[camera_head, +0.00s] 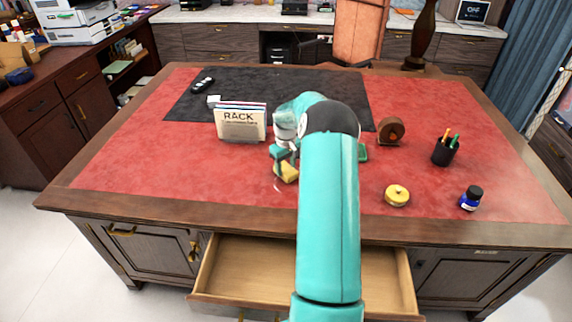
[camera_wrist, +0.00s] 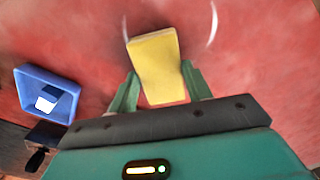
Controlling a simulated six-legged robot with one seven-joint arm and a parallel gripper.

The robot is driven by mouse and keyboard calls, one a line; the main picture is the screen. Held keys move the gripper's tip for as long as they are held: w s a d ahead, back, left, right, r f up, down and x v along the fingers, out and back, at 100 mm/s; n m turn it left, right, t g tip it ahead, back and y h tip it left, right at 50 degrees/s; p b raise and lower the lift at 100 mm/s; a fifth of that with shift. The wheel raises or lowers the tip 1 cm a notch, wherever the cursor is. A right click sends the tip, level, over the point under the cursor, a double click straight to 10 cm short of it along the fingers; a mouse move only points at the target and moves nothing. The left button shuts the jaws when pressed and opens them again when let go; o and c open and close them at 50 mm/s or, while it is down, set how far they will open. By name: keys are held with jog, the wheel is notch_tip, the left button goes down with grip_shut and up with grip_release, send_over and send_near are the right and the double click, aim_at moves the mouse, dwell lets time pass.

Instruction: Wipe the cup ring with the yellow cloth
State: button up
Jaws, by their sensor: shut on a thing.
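The yellow cloth (camera_head: 288,173) is a folded block between the fingers of my gripper (camera_head: 283,158), over the red leather. In the wrist view the cloth (camera_wrist: 155,62) sticks out beyond my gripper (camera_wrist: 160,85), whose green fingers close on its sides. The cup ring (camera_wrist: 213,24) shows as pale arcs on the red leather to the right and left of the cloth's far end; its middle is hidden by the cloth. In the head view a faint pale arc of the ring (camera_head: 277,186) shows beside the cloth. I cannot tell whether the cloth touches the leather.
A blue tray (camera_wrist: 66,97) with a pale block lies left in the wrist view. A rack of papers (camera_head: 240,122) stands left of my gripper. Right are a tape roll (camera_head: 391,131), pen cup (camera_head: 446,152), yellow round thing (camera_head: 397,195) and ink bottle (camera_head: 471,198). An open drawer (camera_head: 225,275) juts out in front.

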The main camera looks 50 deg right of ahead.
aim_at(293, 174)
jog(key=shift+s+a, duration=0.95)
jog(key=shift+a, duration=0.25)
jog(key=shift+s+a, duration=1)
jog(key=shift+a, duration=0.25)
jog(key=shift+s+a, duration=0.95)
jog(key=shift+a, duration=0.25)
jog(key=shift+f, duration=0.1)
jog(key=shift+w+d+r, duration=0.1)
jog(key=shift+w+d, duration=1)
jog(key=shift+d, duration=0.25)
jog(key=shift+w+d+r, duration=0.1)
jog(key=shift+w+d, duration=0.95)
jog(key=shift+d, duration=0.3)
jog(key=shift+w+d+f, duration=0.2)
jog(key=shift+w+d, duration=0.8)
jog(key=shift+d, duration=0.2)
jog(key=shift+s+d+r, duration=0.15)
jog(key=shift+s+d, duration=0.7)
jog(key=shift+s, duration=0.25)
jog(key=shift+s+a+f, duration=0.2)
jog(key=shift+s+a, duration=0.9)
jog(key=shift+a, duration=0.25)
jog(key=shift+s+a+r, duration=0.1)
jog(key=shift+s+a, duration=0.95)
jog(key=shift+a, duration=0.25)
jog(key=shift+s+a+r, duration=0.1)
jog(key=shift+s+a, duration=0.9)
jog(key=shift+a, duration=0.25)
jog(key=shift+f, duration=0.1)
jog(key=shift+w, duration=0.1)
